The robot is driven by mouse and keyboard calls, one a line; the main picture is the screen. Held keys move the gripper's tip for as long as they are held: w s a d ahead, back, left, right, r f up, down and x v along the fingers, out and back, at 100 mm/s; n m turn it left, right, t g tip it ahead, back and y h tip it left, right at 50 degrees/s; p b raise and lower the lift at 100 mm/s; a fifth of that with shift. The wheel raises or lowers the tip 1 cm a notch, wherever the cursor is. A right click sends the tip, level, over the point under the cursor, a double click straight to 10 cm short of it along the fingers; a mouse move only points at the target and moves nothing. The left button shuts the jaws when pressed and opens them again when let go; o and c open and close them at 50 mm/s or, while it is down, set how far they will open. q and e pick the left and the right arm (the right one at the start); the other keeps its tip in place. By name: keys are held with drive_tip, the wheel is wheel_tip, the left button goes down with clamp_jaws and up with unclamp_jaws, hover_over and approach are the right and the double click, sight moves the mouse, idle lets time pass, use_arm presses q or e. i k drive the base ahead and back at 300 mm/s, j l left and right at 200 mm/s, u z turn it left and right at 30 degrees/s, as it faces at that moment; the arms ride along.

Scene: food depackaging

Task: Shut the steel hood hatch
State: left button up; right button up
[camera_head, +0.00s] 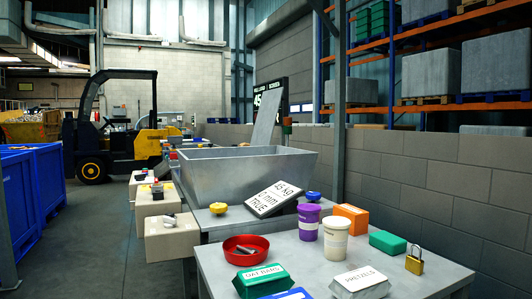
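A steel hopper (240,172) with a wide open top stands in the middle of the view, behind the front table. A flat grey steel panel (267,118), which looks like the hood hatch, stands raised at the hopper's back edge, leaning slightly to the right. The hopper's mouth is uncovered; its inside bottom is hidden by the front wall. Neither of my grippers shows in the head view.
The front table (225,273) holds a red bowl (246,249), purple (308,222) and cream cups (336,238), an orange box (351,219), green packs, a padlock (414,260) and a pretzels pack (360,282). A tilted sign (273,198) leans before the hopper. Beige blocks (172,238) line its left.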

sight(266, 119)
drive_tip(key=k+l+u, duration=0.1)
drive_tip(key=l+u, duration=0.3)
drive_tip(key=l, duration=2.15)
drive_tip(key=i+l+u, duration=0.2)
drive_tip(key=l, duration=0.7)
drive_tip(key=l+u, duration=0.15)
drive_tip(key=l, duration=0.7)
drive_tip(key=i+l+u, duration=0.1)
drive_tip(key=l, duration=0.25)
drive_tip(key=i+l+u, duration=0.15)
drive_tip(key=i+l, duration=0.2)
drive_tip(key=i+l+u, duration=0.1)
drive_tip(key=l, duration=0.3)
drive_tip(key=i+l, duration=0.15)
drive_tip(key=i, duration=0.2)
drive_tip(key=i+l, duration=0.15)
drive_tip(key=i, duration=0.15)
